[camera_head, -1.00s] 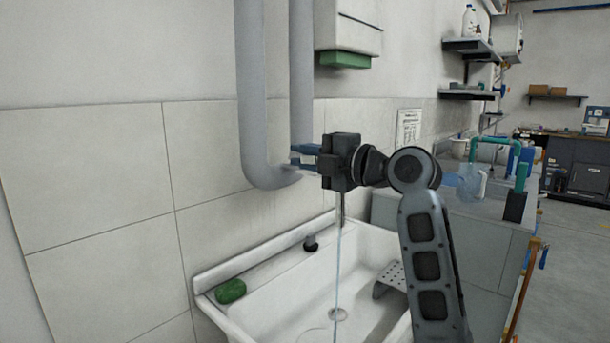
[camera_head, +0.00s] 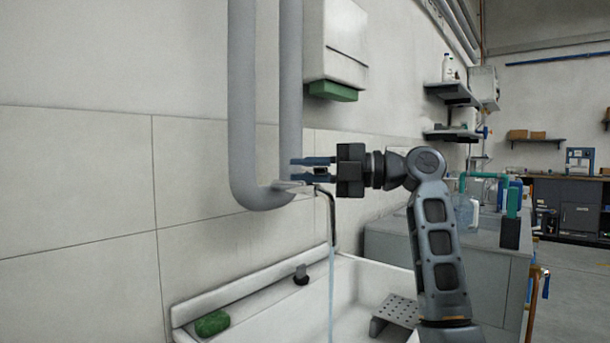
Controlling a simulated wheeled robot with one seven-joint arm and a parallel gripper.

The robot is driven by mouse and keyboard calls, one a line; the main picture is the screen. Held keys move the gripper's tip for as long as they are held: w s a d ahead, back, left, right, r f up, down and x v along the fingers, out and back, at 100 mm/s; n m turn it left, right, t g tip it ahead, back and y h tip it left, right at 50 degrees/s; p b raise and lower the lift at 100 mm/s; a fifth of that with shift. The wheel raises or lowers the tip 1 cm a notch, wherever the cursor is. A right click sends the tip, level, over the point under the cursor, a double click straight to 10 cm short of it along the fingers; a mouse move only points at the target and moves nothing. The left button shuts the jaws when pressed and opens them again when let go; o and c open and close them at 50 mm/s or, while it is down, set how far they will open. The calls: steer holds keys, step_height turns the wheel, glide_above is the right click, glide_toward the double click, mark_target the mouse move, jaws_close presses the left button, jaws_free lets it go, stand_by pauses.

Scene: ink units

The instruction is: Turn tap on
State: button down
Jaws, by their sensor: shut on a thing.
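The tap is on the wall above the sink. Its thin dark spout (camera_head: 331,212) bends down toward the basin, and a pale blue stream of water (camera_head: 331,282) runs from it. The light grey tap handle (camera_head: 286,187) shows beside the large grey pipe. My gripper (camera_head: 293,170) reaches in from the right, with its two blue fingers pointing left, one above the other. It is shut on the tap handle; the exact contact is partly hidden by the fingers.
The white sink (camera_head: 255,302) lies below, with a green sponge (camera_head: 212,323) on its left rim and a grey perforated rack (camera_head: 397,311) on the right. The grey U-shaped pipe (camera_head: 243,110) stands close left of my fingers. A dispenser (camera_head: 338,45) hangs above.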

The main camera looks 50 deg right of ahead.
steer(key=c, duration=1.2)
jaws_free()
steer(key=shift+o, duration=0.2)
steer(key=v, duration=0.7)
steer(key=shift+s+d, duration=0.2)
steer(key=shift+s, duration=0.15)
